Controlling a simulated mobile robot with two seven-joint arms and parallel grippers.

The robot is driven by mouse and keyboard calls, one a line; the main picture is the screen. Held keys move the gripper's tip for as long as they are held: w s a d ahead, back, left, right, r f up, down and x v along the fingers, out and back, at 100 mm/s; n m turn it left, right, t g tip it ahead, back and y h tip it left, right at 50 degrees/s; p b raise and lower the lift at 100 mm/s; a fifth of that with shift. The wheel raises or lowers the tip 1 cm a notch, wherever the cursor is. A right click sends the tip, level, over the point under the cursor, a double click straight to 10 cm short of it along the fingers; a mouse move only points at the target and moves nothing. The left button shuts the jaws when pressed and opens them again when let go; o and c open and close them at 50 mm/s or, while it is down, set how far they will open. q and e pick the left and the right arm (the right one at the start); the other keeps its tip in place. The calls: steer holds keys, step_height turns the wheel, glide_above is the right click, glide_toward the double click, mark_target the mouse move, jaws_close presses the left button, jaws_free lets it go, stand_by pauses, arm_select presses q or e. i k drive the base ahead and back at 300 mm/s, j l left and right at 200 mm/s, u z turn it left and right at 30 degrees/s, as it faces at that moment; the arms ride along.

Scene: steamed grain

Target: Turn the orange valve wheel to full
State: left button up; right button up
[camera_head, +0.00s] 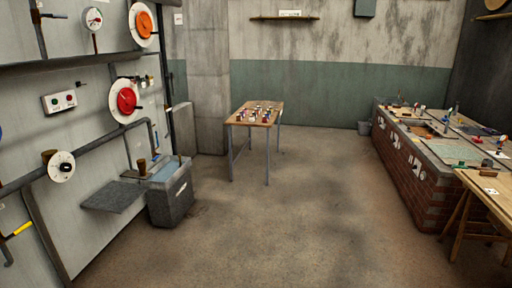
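An orange valve wheel (144,24) is mounted on a round white dial plate, high on the grey panel wall at the upper left. A dark handle or pointer sits at its middle; its exact setting is too small to read. A red wheel (126,101) on a similar white plate is below it. Neither of my grippers is in view, and nothing touches the orange wheel.
Pipes, a switch box (59,102) and a grey shelf (113,197) stick out from the left wall. A grey bin (171,204) stands below. A small table (241,119) stands at the back, a brick counter (416,180) at right. The middle floor is clear.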

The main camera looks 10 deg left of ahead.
mark_target(144, 25)
steer(key=i+j+u, duration=0.1)
steer(key=i+u, duration=0.4)
steer(key=i, duration=1)
steer(key=i+j+z, duration=0.2)
steer(key=i, duration=1.45)
steer(key=i+u, duration=0.15)
steer(key=i, duration=0.35)
steer(key=i+l+u, duration=0.2)
steer(key=i, duration=0.3)
steer(key=i+u, duration=0.15)
steer(key=i, duration=0.4)
steer(key=l, duration=0.05)
